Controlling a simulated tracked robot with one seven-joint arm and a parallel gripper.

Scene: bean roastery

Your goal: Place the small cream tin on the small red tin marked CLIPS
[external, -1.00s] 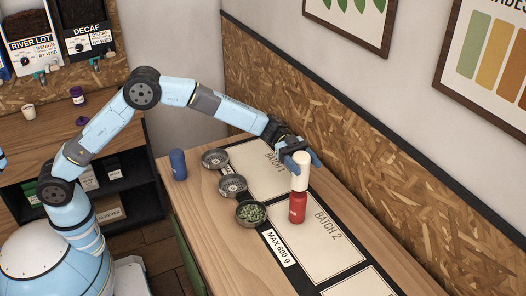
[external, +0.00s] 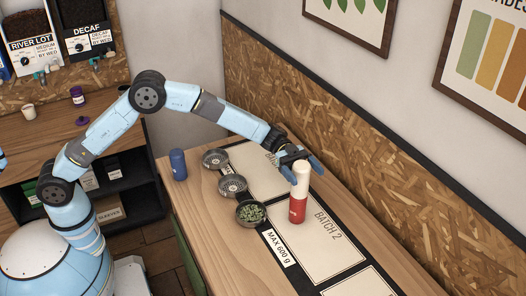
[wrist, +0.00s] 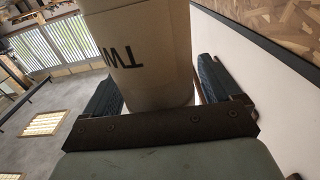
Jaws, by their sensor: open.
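The small cream tin (external: 301,177) stands upright on top of the small red tin (external: 298,210), roughly in line with it. The red tin stands on the table; its marking is too small to read. My gripper (external: 301,164) is open, with its fingers on either side of the cream tin's upper part. In the wrist view the cream tin (wrist: 140,50) fills the space between the fingers, with dark letters upside down on it. A gap shows between the tin and the right finger. The red tin is hidden in that view.
Several metal bowls stand left of the tins, the nearest holding green beans (external: 250,213). A blue tin (external: 178,164) stands farther left. The BATCH 2 mat (external: 330,240) is clear to the right. A chipboard wall (external: 390,180) runs behind the table.

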